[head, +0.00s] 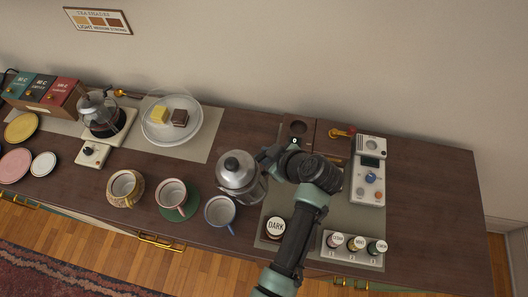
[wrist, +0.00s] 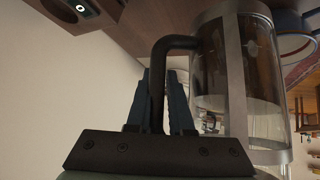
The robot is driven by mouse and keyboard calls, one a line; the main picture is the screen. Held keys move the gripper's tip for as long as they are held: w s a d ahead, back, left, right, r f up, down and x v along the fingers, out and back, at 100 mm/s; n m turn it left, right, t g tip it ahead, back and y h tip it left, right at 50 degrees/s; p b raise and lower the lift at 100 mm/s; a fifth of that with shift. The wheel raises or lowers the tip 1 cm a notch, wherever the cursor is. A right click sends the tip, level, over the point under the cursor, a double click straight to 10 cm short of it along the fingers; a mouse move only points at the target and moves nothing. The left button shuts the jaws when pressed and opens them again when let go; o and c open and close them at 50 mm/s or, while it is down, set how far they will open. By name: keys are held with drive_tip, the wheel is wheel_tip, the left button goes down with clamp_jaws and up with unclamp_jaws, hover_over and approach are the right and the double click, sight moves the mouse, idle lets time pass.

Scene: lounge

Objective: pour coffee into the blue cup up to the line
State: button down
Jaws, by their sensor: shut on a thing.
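A glass and metal coffee pot (head: 237,182) with a domed lid stands upright at the middle of the counter; I cannot tell if it touches the wood. My gripper (head: 268,158) is shut on its dark handle, which shows between the fingers (wrist: 160,80) in the wrist view. Dark coffee shows through the glass of the pot (wrist: 238,60) there. The blue cup (head: 219,213) sits just in front and left of the pot, near the counter's front edge. No line inside it can be made out. A blue-rimmed round shape at the wrist view's upper right looks like this cup (wrist: 292,44).
A cup on a green saucer (head: 171,195) and a patterned cup (head: 125,187) stand left of the blue cup. A grey mat with a dark jar (head: 275,228), several small jars (head: 356,242) and a white device (head: 369,170) lies right. The counter's far right is clear.

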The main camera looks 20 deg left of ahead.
drive_tip(key=shift+w+d+f+n+t+h+b, duration=0.1)
drive_tip(key=shift+w+f+n+t+h+b, duration=0.1)
drive_tip(key=shift+f+b, duration=0.75)
drive_tip(key=shift+w+f+n+t+h+b, duration=0.1)
drive_tip(key=shift+f+t+b, duration=0.1)
drive_tip(key=shift+f+b, duration=0.7)
drive_tip(key=shift+f, duration=0.1)
drive_tip(key=shift+w+d+r+n+t+h+p, duration=0.15)
drive_tip(key=shift+r+n+t+h, duration=0.3)
drive_tip(key=shift+r+n+t, duration=0.5)
drive_tip(key=shift+s+a+r+n+t+h+p, duration=0.1)
drive_tip(key=shift+r+n+t+h+p, duration=0.25)
drive_tip(key=shift+r+t, duration=0.7)
drive_tip(key=shift+f+t, duration=0.3)
drive_tip(key=shift+t, duration=0.2)
drive_tip(key=shift+r+b, duration=0.2)
drive_tip(key=shift+b, duration=0.15)
drive_tip(key=shift+f, duration=0.1)
